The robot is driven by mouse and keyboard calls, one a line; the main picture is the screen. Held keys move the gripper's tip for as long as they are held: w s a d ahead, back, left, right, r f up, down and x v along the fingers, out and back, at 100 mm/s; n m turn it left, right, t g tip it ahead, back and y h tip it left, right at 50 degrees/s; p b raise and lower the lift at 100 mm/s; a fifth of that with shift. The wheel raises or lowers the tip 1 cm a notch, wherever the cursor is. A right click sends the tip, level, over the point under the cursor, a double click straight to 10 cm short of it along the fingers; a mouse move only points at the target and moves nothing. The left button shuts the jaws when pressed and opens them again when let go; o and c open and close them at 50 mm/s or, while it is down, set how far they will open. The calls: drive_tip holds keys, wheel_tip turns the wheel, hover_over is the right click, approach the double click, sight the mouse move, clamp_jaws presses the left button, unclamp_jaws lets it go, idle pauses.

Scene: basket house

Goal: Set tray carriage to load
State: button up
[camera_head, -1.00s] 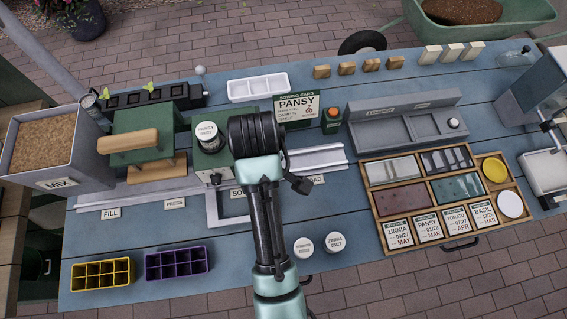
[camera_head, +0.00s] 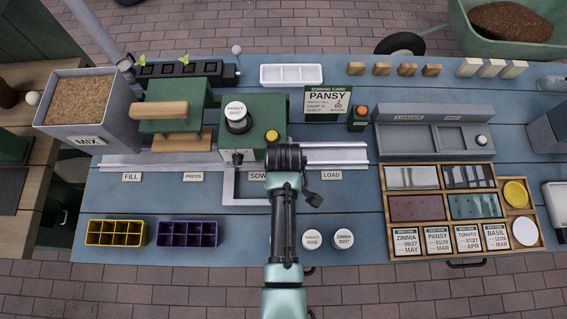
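The tray carriage (camera_head: 230,187) is a grey frame on the pale rail (camera_head: 337,150), at the SOW station under the green seed unit. My arm and gripper cover its right part, so I cannot tell whether they touch. The LOAD label (camera_head: 331,175) is on the bench right of the carriage; the SOW label (camera_head: 259,176) is partly covered by my gripper. FILL (camera_head: 132,177) and PRESS (camera_head: 193,177) labels lie further left. My gripper (camera_head: 308,192) is seen from above around the carriage's right side. Its fingers are not clear enough to show whether they are open.
A green sower with a PANSY jar (camera_head: 237,117) stands behind my gripper. The green press (camera_head: 174,115) and MIX bin (camera_head: 98,110) are left. Yellow (camera_head: 115,233) and purple (camera_head: 187,234) trays lie in front. Two white-lidded jars (camera_head: 343,239) stand right of my arm. A wooden seed box (camera_head: 455,208) is right.

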clamp_jaws()
idle(0.4)
idle(1.1)
